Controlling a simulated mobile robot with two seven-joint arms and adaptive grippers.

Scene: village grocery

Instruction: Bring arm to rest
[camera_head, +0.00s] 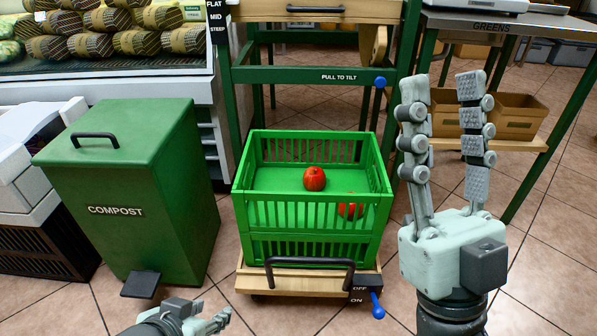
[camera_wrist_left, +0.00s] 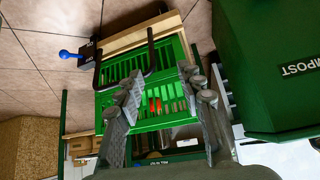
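My right gripper (camera_head: 442,88) stands upright at the right of the head view, its two fingers apart with nothing between them. My left gripper (camera_head: 205,321) shows only in part at the bottom edge of the head view. In the left wrist view my left gripper (camera_wrist_left: 164,88) has its fingers spread and empty, with the green crate (camera_wrist_left: 116,70) beyond them. In the head view the green crate (camera_head: 310,247) holds a red apple (camera_head: 315,179) and another red fruit (camera_head: 350,210) partly hidden behind its slats.
The crate is on a wooden cart (camera_head: 285,283) with a black handle (camera_head: 310,262) and a blue-knobbed lever (camera_head: 376,305). A green compost bin (camera_head: 128,165) stands left. A table (camera_head: 500,25) with cardboard boxes (camera_head: 505,115) is behind my right gripper. Tiled floor is open at lower right.

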